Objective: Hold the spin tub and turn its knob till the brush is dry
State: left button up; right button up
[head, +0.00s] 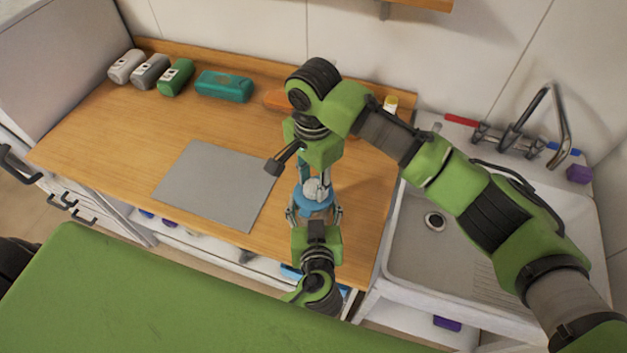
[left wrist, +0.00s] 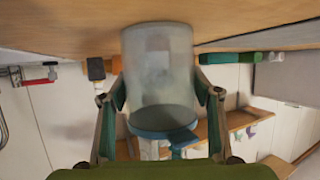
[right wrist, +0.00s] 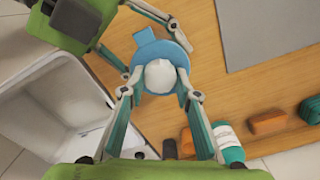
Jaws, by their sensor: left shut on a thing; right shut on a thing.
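The spin tub has a blue lid (head: 303,206) and a white knob (head: 316,189) on top. It stands upright near the front edge of the wooden counter. In the left wrist view its cloudy, see-through body (left wrist: 160,65) sits between the fingers of my left gripper (head: 314,216), which is shut on it from the front. My right gripper (head: 316,184) points down from above. In the right wrist view its fingers are shut on the white knob (right wrist: 160,76), with the blue lid (right wrist: 150,48) below. I cannot make out a brush inside the tub.
A grey mat (head: 218,185) lies left of the tub. A teal case (head: 224,86) and several small containers line the back of the counter. The sink (head: 425,262) is at the right. The left part of the counter (head: 110,140) is clear.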

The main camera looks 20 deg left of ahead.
jog(key=n, duration=1.3)
jog(key=shift+n, duration=0.4)
jog(key=n, duration=1)
jog(key=shift+n, duration=2.1)
jog(key=o, duration=1.1)
